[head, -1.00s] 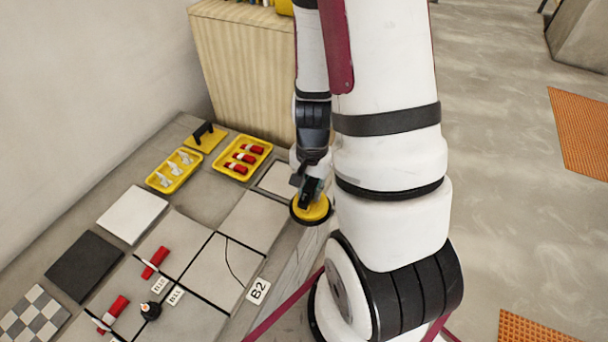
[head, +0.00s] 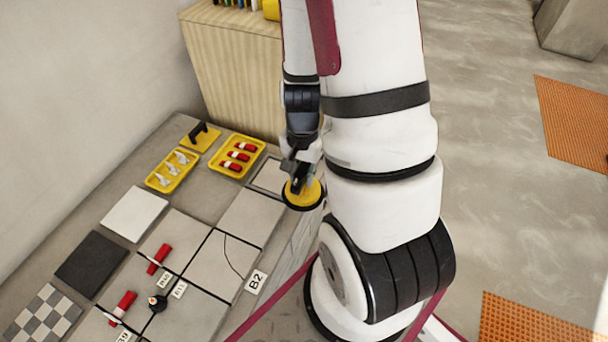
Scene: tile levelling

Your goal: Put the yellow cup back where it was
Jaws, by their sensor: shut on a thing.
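The yellow cup (head: 309,197) is a round yellow disc with a dark rim below, seen in the head view at the right edge of the tiled surface. My gripper (head: 297,184) is shut on its top, and the fingers hide part of it. I cannot tell whether the cup touches the surface or hangs just above it. A dark-outlined light square (head: 270,176) lies just left of and behind the cup, partly covered by my gripper.
Yellow trays hold white pieces (head: 172,172) and red pieces (head: 236,155). A yellow float (head: 201,137) lies behind them. Loose white (head: 134,214), black (head: 91,264) and checkered (head: 42,314) tiles lie left.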

